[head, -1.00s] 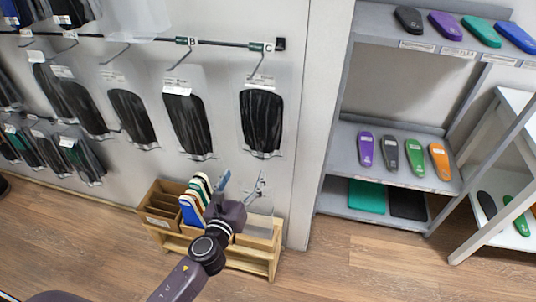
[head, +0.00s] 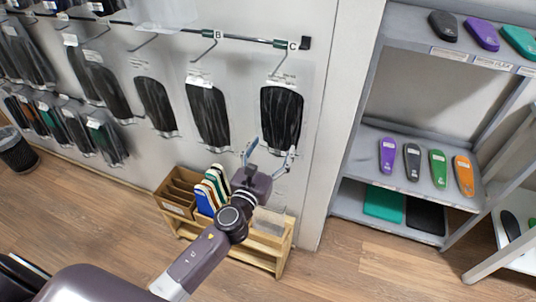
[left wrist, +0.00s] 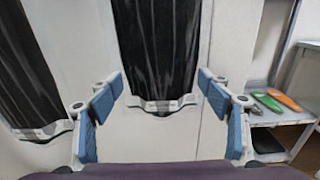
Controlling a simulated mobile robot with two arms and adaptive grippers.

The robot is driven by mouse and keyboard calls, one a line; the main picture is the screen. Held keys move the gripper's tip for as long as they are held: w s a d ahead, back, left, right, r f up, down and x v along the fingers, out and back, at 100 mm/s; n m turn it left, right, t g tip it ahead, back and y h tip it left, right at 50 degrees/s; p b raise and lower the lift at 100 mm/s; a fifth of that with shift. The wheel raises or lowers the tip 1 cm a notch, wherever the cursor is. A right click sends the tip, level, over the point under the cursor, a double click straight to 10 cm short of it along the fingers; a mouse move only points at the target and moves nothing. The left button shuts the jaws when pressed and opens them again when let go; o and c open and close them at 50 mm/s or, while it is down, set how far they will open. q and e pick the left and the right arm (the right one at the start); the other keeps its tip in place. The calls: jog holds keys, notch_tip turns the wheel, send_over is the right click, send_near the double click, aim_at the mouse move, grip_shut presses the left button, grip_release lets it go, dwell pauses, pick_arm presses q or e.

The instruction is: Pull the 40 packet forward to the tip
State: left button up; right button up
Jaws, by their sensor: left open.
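Clear packets with black insoles hang from wall hooks. One hangs under the C tag (head: 281,118) and one under the B tag (head: 208,114). I cannot read a 40 on any packet. My left gripper (head: 268,156) is open and empty, just below the C packet. In the left wrist view its blue-padded fingers (left wrist: 160,88) stand wide apart on either side of the lower end of the central packet (left wrist: 160,50). That packet's bottom edge shows between the fingers, with no visible contact. Another packet (left wrist: 28,75) is at the left. My right gripper is not in view.
A wooden rack (head: 258,258) with upright coloured insoles stands on the floor below my left gripper. A grey shelf (head: 350,208) with coloured insoles is at the right. More hanging packets (head: 155,105) fill the wall to the left. The wooden floor is open in front.

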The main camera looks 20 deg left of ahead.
aim_at(278, 137)
pick_arm(q)
jog(key=shift+w, duration=2.05)
jog(key=c, duration=1.3)
